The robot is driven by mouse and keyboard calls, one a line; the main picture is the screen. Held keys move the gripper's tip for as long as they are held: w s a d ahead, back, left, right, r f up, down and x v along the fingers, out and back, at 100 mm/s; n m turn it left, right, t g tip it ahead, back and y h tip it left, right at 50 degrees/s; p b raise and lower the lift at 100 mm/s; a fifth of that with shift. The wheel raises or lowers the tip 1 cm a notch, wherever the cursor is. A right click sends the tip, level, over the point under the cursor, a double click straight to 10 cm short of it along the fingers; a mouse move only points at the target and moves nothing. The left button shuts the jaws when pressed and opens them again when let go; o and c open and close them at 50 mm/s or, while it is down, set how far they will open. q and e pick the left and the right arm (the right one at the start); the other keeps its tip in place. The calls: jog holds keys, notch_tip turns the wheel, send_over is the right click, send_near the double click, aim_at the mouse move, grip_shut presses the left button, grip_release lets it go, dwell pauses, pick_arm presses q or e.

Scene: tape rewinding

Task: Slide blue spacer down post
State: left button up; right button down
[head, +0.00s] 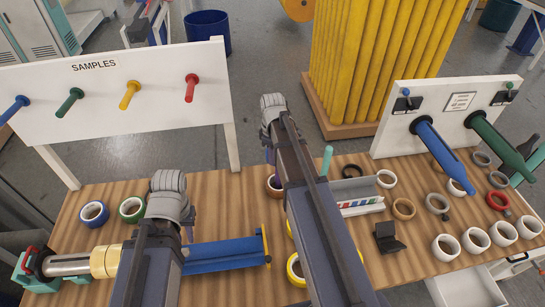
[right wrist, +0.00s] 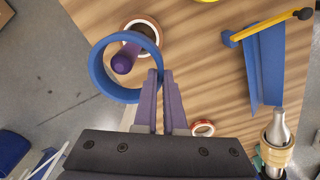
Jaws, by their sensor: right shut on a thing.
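The blue spacer (right wrist: 98,80) is a thin, wide ring. In the right wrist view my right gripper (right wrist: 160,75) is shut on the ring's right edge. The purple post (right wrist: 123,62) shows inside the ring's opening; I cannot tell whether its tip is through the ring. A brown-red tape roll (right wrist: 145,24) is around the post's foot. In the head view my right gripper (head: 270,157) is above this roll (head: 274,187), and my arm hides the spacer and post. My left gripper (head: 189,228) is beside the blue trough, its finger gap unclear.
The blue trough (head: 225,252) and the metal spindle with a brass collar (head: 105,261) lie at the front left. A blue roll (head: 94,213) and green roll (head: 131,208) are behind. The SAMPLES board (head: 120,95) stands at the back. Several rolls crowd the right side.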

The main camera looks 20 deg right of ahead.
notch_tip(320, 180, down, 6)
jog(key=b, duration=0.5)
jog(key=shift+r, duration=0.15)
jog(key=c, duration=0.9)
grip_release()
jog(key=shift+r, duration=0.15)
notch_tip(320, 180, up, 8)
jog(key=p, duration=0.8)
jog(key=shift+f, duration=0.2)
